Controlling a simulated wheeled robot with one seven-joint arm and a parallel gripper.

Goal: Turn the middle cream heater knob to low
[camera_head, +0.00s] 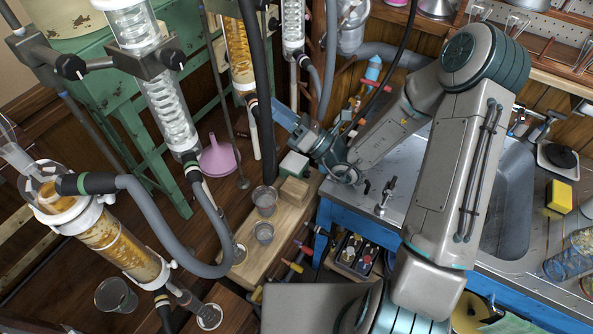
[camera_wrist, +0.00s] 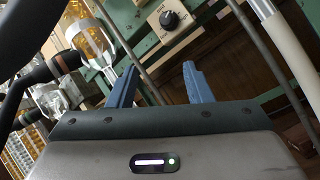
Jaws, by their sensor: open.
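In the wrist view a cream heater box with a black round knob (camera_wrist: 169,19) shows at the top centre, fixed to a green frame. A small pale mark shows on the knob, but I cannot read its setting. In the head view my gripper (camera_head: 284,116) is beside a black hose, partly hidden. I cannot make out the knob there.
Glass condensers (camera_head: 172,112), an amber column (camera_head: 236,52) and grey hoses (camera_head: 150,215) hang left of my gripper. A pink funnel (camera_head: 216,158) and several beakers (camera_head: 265,198) are below.

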